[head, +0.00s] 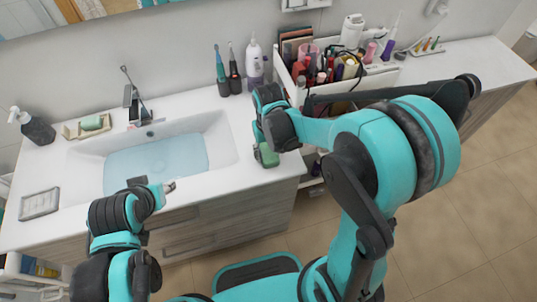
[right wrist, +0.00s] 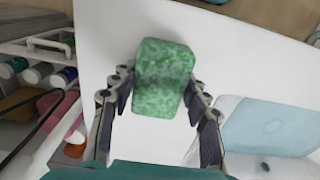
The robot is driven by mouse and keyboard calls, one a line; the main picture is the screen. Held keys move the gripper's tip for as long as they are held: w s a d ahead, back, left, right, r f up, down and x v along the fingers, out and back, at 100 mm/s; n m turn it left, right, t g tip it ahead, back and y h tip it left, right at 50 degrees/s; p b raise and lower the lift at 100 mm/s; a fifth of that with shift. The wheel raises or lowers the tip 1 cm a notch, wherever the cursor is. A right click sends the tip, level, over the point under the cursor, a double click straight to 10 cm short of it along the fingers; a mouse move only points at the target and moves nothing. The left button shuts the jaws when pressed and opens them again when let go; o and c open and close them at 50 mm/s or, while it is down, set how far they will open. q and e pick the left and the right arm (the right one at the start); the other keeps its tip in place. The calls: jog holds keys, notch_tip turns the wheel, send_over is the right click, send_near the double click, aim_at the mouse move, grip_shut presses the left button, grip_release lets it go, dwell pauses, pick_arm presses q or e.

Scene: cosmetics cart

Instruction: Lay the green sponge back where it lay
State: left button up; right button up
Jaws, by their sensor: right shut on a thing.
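The green sponge (head: 268,155) is held in my right gripper (head: 262,143), over the white counter to the right of the sink, near the front edge. In the right wrist view the speckled green sponge (right wrist: 163,78) sits between the two fingers of the gripper (right wrist: 160,92), with white counter behind it. I cannot tell whether its underside touches the counter. My left gripper (head: 152,186) is over the front edge of the sink, with its fingers apart and nothing between them.
The sink basin (head: 225,140) holds bluish water. Two dark toothbrush-like items (head: 221,75) and a white-purple bottle (head: 254,65) stand behind. A crowded cosmetics cart (head: 330,95) is at right. A grey ribbed dish (head: 40,203) and a beige tray (head: 70,131) with a green block lie left.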

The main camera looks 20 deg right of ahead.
aim_at(269, 152)
jog(key=shift+f, duration=0.15)
jog(key=shift+f, duration=0.1)
jog(key=o, duration=1.2)
jog(key=shift+r, duration=0.5)
notch_tip(269, 152, up, 11)
jog(key=p, duration=0.4)
jog(key=shift+s+d+r+t, duration=0.75)
jog(key=shift+s+t, duration=0.45)
jog(key=shift+s, duration=0.5)
jog(key=shift+s+d+r+t, duration=0.75)
jog(key=shift+s+t, duration=0.45)
jog(key=shift+s, duration=0.5)
jog(key=shift+s+d+r+t, duration=0.6)
jog(key=shift+s+d+t, duration=0.45)
jog(key=shift+s, duration=0.65)
